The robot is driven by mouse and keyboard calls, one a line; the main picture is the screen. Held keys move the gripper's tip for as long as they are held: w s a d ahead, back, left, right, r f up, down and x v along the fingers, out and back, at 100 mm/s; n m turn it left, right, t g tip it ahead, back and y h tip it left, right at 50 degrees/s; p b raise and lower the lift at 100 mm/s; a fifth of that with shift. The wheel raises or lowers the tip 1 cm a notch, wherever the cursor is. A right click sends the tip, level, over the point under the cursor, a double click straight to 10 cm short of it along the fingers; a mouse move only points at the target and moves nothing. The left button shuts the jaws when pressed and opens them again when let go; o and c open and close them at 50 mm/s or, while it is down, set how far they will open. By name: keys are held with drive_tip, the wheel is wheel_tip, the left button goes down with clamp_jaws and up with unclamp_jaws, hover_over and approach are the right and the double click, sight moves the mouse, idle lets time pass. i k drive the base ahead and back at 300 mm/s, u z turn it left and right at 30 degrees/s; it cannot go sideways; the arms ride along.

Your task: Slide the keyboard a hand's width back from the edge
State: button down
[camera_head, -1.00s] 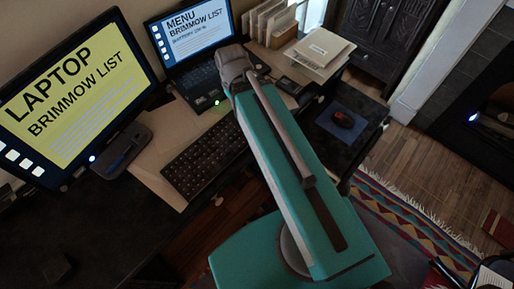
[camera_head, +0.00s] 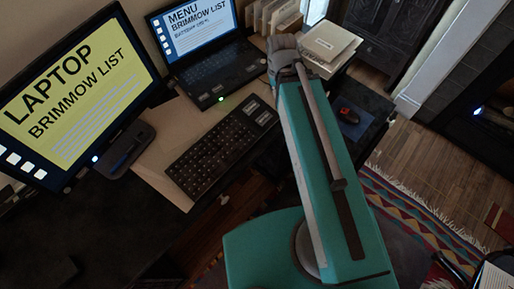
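The black keyboard (camera_head: 221,150) lies slantwise on the desk (camera_head: 151,162), along its front edge. Its near long side is close to that edge; I cannot tell whether it overhangs. The whole keyboard shows in the head view. My teal arm rises from the bottom right to a grey joint beyond and to the right of the keyboard. My gripper is not visible; the part of the arm past the grey joint is hidden.
An open laptop (camera_head: 205,75) stands behind the keyboard. A large yellow-screened monitor (camera_head: 70,95) stands at left, with a dark tray (camera_head: 126,152) before it.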

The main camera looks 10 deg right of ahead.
sight(196, 171)
drive_tip(key=k, duration=2.45)
drive_tip(key=u, duration=0.65)
drive_tip(key=i, duration=1)
